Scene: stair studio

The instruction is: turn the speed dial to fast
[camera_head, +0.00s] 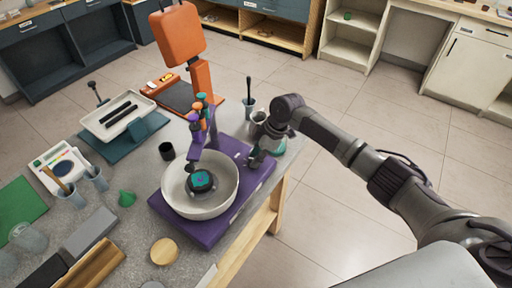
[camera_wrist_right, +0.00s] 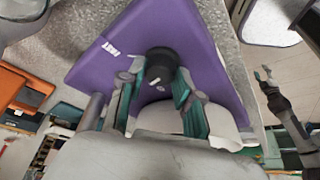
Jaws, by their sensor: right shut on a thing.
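A purple stand mixer (camera_head: 222,219) with a white bowl (camera_head: 173,190) stands on the grey table in the head view. Its black speed dial (camera_wrist_right: 161,62) sits on the purple base in the right wrist view, with a small white mark at its lower edge. A white label (camera_wrist_right: 111,49), seemingly reading FAST, is left of the dial. My right gripper (camera_head: 257,160) is at the base's right side in the head view. In the wrist view its teal fingers (camera_wrist_right: 157,98) are shut on the dial from both sides. Another gripper, apparently my left (camera_wrist_right: 263,74), is small at the right there; its opening is unclear.
A black cup (camera_head: 166,151) stands left of the mixer. An orange stand (camera_head: 182,38) is at the back. The table's right edge is close to the mixer.

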